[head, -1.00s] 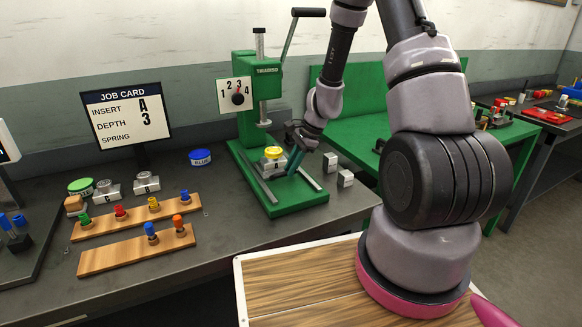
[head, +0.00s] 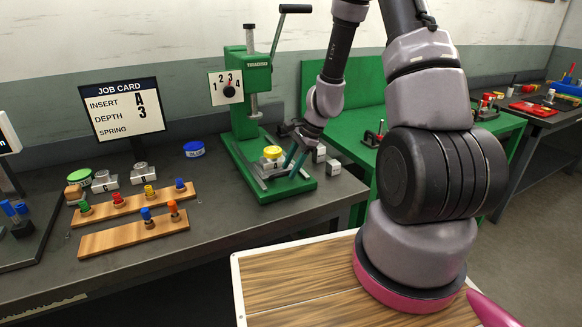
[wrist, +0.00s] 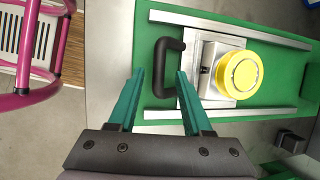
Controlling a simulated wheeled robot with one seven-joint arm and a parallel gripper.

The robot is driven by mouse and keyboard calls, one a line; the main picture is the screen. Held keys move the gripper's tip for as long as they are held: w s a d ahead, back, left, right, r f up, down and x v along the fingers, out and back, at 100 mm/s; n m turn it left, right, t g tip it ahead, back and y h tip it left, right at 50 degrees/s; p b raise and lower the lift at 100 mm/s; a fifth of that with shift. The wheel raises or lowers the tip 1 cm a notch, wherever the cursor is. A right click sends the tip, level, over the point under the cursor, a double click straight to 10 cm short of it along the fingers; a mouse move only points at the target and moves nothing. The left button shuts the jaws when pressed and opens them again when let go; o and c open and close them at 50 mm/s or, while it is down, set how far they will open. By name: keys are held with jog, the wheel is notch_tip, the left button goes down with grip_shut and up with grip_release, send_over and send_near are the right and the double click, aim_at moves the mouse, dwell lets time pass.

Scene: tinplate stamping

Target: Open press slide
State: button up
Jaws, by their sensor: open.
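The green press (head: 245,95) stands on the bench, with its lever up and a dial plate marked 1 to 4. Its slide (wrist: 222,36) is a silver block between two rails on the green base (head: 291,190). A yellow round piece (head: 273,152) sits on the slide; it also shows in the wrist view (wrist: 240,75). A black handle (wrist: 160,66) sticks out from the slide's near end. My gripper (wrist: 160,76) is open, with its teal fingers on either side of part of the handle; I cannot tell whether they touch it.
The job card (head: 121,108) reads insert A, depth 3. Two wooden racks (head: 130,238) with coloured pegs lie to the left. Small metal blocks (head: 333,167) sit right of the press. A blue tin (head: 194,149) stands behind left.

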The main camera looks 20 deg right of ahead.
jog(key=v, duration=1)
jog(key=shift+d+r, duration=0.15)
jog(key=shift+r, duration=0.2)
jog(key=s+r+n+t+h, duration=0.1)
jog(key=s+r+n+t, duration=0.2)
jog(key=s+r, duration=0.6)
jog(key=s+r+n+t+h, duration=0.1)
jog(key=s+r+n+t, duration=0.2)
jog(key=s+r+n, duration=0.5)
notch_tip(320, 180, up, 11)
jog(key=shift+s+f+n+h, duration=0.2)
jog(key=shift+s+n+h, duration=0.15)
jog(key=shift+s, duration=0.8)
